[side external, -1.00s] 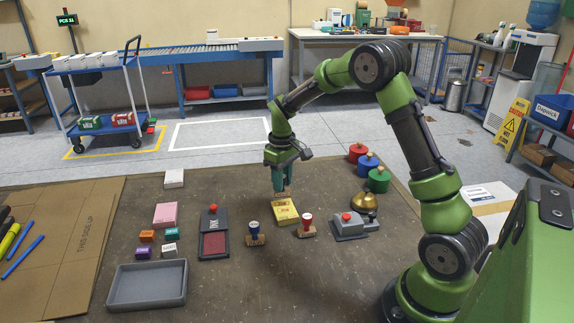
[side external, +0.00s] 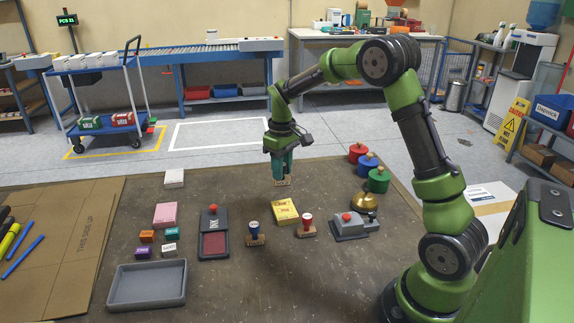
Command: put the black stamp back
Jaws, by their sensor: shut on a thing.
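My gripper (side external: 281,174) is shut and points down over the far middle of the brown table, beyond the yellow box. It holds a stamp with a pale wooden base (side external: 282,183), the base below the fingers. I take it for the black stamp; its handle is hidden between the fingers, so its colour does not show. A blue-handled stamp (side external: 254,234) and a red-handled stamp (side external: 307,225) stand upright on the table nearer the camera. An open ink pad (side external: 214,244) lies left of the blue stamp.
The yellow box (side external: 285,211) lies between the gripper and the stamps. A grey tray (side external: 147,286) and small boxes are at left.

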